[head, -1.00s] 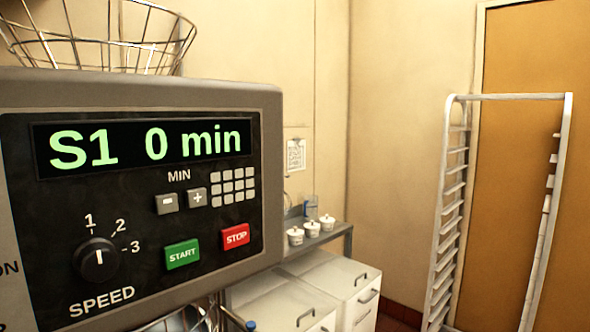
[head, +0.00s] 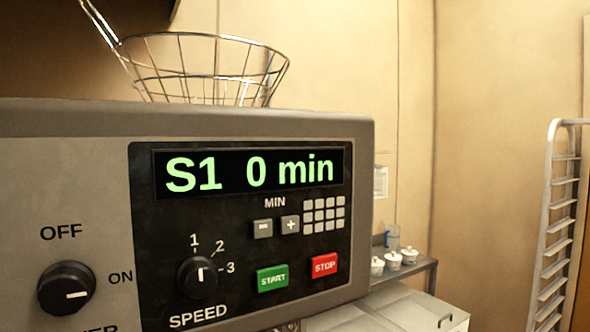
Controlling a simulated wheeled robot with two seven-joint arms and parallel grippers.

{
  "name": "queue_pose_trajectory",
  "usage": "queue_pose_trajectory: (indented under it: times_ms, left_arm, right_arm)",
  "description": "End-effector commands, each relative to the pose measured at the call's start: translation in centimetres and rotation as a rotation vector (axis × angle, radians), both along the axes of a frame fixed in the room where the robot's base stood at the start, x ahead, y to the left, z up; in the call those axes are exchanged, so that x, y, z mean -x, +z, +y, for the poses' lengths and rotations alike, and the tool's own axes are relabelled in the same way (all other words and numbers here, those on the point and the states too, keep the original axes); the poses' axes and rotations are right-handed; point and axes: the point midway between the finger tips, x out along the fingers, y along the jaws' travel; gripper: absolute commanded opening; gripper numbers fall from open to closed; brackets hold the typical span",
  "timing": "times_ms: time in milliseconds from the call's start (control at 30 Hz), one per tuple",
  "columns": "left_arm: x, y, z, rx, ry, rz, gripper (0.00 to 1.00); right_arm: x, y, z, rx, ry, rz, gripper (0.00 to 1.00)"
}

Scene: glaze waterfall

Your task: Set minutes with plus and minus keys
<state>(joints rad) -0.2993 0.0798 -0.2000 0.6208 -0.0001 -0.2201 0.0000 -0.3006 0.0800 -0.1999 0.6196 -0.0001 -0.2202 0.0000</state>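The control panel (head: 150,230) fills the left and middle of the head view. Its display (head: 250,172) reads "S1 0 min" in green. Below the word MIN are the grey minus key (head: 263,229) and, to its right, the grey plus key (head: 291,225). The green START key (head: 272,278) and red STOP key (head: 324,265) are lower. Neither gripper is in view.
A wire basket (head: 215,68) sits above the panel housing. To the right are white lidded tubs (head: 393,260) on a metal shelf, white drawer cabinets (head: 400,312) and a tray rack (head: 558,220). A grey keypad (head: 323,214) is beside the plus key.

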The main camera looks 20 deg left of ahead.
Motion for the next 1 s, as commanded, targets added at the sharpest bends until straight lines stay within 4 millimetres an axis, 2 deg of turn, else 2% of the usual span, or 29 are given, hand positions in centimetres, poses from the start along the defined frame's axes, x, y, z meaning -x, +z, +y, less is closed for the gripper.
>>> queue_pose_trajectory:
  times_ms: [267, 533, 1000]
  left_arm:
    - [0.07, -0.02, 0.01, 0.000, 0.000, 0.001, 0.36]
    - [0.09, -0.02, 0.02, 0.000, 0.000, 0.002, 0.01]
    - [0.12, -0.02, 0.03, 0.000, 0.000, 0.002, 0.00]
  right_arm:
    - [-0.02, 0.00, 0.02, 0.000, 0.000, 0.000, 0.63]
    - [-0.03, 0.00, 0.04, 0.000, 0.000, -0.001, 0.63]
    - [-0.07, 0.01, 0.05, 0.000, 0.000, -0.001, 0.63]
